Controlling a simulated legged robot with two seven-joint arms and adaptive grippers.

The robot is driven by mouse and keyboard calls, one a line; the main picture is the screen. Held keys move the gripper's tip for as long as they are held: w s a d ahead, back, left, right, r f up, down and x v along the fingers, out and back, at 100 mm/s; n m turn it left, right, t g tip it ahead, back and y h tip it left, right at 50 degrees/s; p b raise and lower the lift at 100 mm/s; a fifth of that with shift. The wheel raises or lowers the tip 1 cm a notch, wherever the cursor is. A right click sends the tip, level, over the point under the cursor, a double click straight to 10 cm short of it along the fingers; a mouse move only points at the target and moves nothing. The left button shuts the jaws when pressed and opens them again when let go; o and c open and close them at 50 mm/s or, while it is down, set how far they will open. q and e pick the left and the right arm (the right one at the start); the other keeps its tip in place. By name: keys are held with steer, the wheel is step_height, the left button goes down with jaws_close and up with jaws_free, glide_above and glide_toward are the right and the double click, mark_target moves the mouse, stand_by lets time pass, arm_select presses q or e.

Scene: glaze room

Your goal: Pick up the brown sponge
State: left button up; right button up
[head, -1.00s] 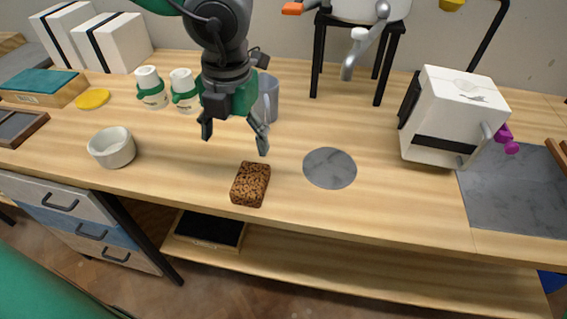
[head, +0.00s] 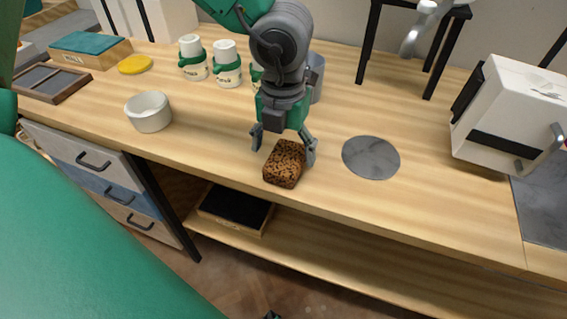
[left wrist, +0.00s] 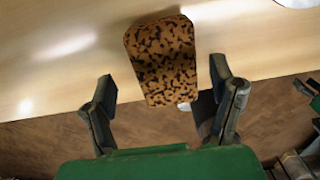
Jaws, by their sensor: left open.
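The brown sponge (head: 286,168), a speckled block with dark spots, lies near the front edge of the wooden worktop. My left gripper (head: 284,144) is open above it, with one finger to each side in the head view. In the left wrist view the sponge (left wrist: 162,55) appears ahead of the open fingers (left wrist: 163,80). Its near end reaches into the gap between them, and clear space shows on both sides. The fingers do not appear to be gripping it.
A grey round disc (head: 371,157) lies right of the sponge. A white bowl (head: 149,112) stands to the left, and green-banded cups (head: 226,64) and a grey mug (head: 316,76) stand behind. The worktop front is clear between bowl and sponge.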

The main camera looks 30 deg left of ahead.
mark_target(287, 156)
arm_select(q)
steer(key=f, duration=0.2)
steer(key=shift+d+f+b, duration=0.3)
steer(key=shift+f+b, duration=0.1)
steer(key=shift+d+f, duration=0.1)
steer(key=shift+d, duration=0.05)
steer(key=shift+c, duration=0.4)
arm_select(e)
steer(key=shift+d+f, duration=0.4)
steer(key=shift+f, duration=0.45)
arm_select(q)
steer(key=c, duration=0.7)
steer(key=shift+c, duration=0.8)
steer(key=shift+a, duration=0.3)
arm_select(e)
steer(key=shift+a+r, duration=0.1)
steer(key=shift+a, duration=0.15)
arm_select(q)
step_height(287, 156, up, 10)
steer(key=p, duration=0.4)
steer(key=shift+d, duration=0.1)
arm_select(e)
step_height(287, 156, up, 4)
steer(key=shift+d+f, duration=0.1)
